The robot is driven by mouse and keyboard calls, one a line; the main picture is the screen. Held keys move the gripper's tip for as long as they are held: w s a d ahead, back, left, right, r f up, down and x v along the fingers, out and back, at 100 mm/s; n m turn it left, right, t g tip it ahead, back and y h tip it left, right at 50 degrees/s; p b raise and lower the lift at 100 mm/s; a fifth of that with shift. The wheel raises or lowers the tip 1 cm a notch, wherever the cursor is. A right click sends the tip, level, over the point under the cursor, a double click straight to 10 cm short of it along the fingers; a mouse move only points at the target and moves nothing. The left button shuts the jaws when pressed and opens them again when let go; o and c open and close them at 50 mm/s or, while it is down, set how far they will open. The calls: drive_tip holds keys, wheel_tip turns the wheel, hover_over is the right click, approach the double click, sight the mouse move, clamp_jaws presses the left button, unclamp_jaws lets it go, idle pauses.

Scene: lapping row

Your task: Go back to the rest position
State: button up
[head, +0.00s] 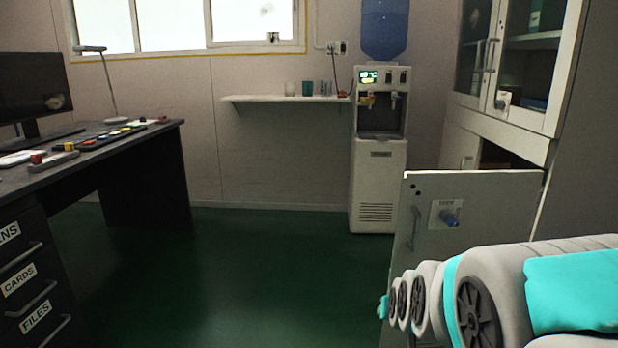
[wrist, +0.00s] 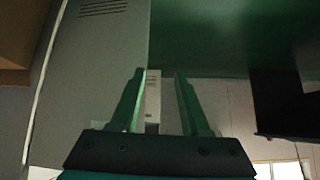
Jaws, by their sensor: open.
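My gripper (wrist: 160,75) shows in the wrist view with its two green fingers spread apart and nothing between them. The wrist picture is turned over, with the floor at the top and the window at the bottom right. In the head view my arm reaches in from the lower right, in front of the open lower cabinet door (head: 475,200). The fingers are hidden in the head view. In the wrist view a grey panel (wrist: 95,60) stands to the left of the fingers; I cannot tell if they touch.
A dark desk (head: 150,140) with drawers stands on the left. A water dispenser (head: 378,185) and a wall shelf (head: 285,98) are at the back. A tall cabinet (head: 545,125) stands on the right, its lower door swung out. The green floor (head: 240,270) between is clear.

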drive_tip(key=s+a+r+n+g+p, duration=0.1)
drive_tip(key=s+g, duration=0.4)
drive_tip(key=s, duration=1)
drive_tip(key=s+a+r+g+p, duration=0.1)
drive_tip(key=s+g+p, duration=0.2)
drive_tip(key=s, duration=1.3)
drive_tip(key=shift+s+a+r+n+g+y, duration=0.2)
drive_tip(key=shift+n+g+y, duration=0.2)
drive_tip(key=shift+g, duration=0.8)
drive_tip(key=shift+w, duration=0.15)
